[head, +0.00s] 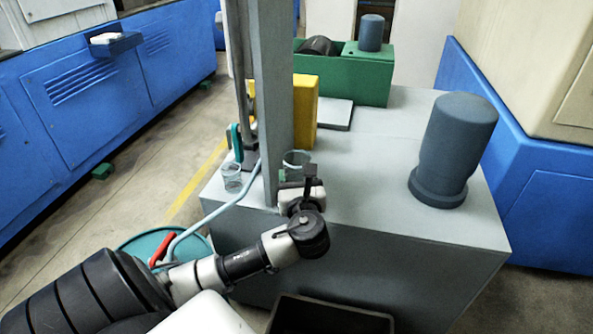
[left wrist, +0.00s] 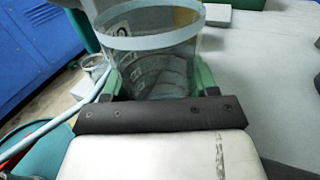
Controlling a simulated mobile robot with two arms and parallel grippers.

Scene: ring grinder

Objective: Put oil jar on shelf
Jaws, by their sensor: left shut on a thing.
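A clear glass jar (head: 297,158) stands out past my left gripper (head: 300,180) in the head view, partly hidden by the gripper and beside a grey post. In the left wrist view, the gripper's green fingers (left wrist: 157,82) sit on both sides of the jar (left wrist: 150,42), shut on it. The jar is upright; I cannot tell whether its base touches the grey cabinet top (head: 356,165). A second clear jar (head: 231,177) stands left of the post and also shows in the left wrist view (left wrist: 96,67). No part is clearly recognisable as a shelf. My right gripper is not in view.
The grey post (head: 271,90) rises close to my left gripper. A yellow block (head: 305,112), a green box (head: 345,75) and a dark grey motor (head: 455,145) stand on the cabinet. A pale blue hose (head: 215,213) runs down to a teal drum (head: 135,240). The cabinet's middle is clear.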

